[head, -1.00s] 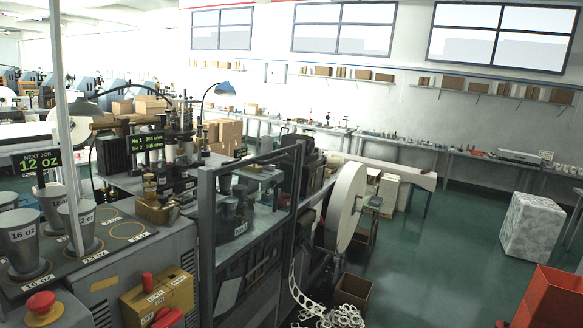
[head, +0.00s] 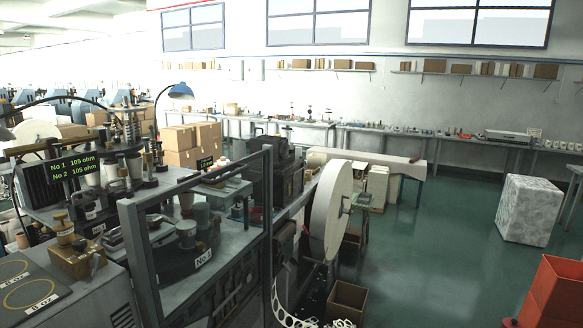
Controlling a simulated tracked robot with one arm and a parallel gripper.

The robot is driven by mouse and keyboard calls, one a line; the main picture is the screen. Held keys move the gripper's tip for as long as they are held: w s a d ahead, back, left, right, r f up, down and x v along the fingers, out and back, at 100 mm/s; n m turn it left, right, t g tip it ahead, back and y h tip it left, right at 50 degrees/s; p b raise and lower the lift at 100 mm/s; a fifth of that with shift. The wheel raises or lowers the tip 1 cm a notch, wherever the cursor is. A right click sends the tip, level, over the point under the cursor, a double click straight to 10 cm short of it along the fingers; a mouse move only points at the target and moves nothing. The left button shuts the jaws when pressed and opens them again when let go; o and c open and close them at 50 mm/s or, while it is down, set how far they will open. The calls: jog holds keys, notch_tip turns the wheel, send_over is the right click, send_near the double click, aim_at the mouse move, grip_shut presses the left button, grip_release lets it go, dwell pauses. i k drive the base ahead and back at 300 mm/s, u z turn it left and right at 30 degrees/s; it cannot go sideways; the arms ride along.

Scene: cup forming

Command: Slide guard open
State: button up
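The guard (head: 198,182) is a dark grey upright frame with a see-through middle, at the left of the head view. It stands across the front of the forming machine. I cannot make out a handle on the frame. My gripper is not in the head view, so I cannot tell how far it is from the guard.
A big white paper reel (head: 331,213) stands right of the guard. A cardboard box (head: 346,301) and punched paper strip lie below it. A red bin (head: 553,293) is at lower right, and a speckled block (head: 530,210) stands behind. The green floor between is clear.

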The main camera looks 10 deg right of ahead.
aim_at(205, 177)
jog(key=i, duration=1.45)
jog(key=u, duration=0.75)
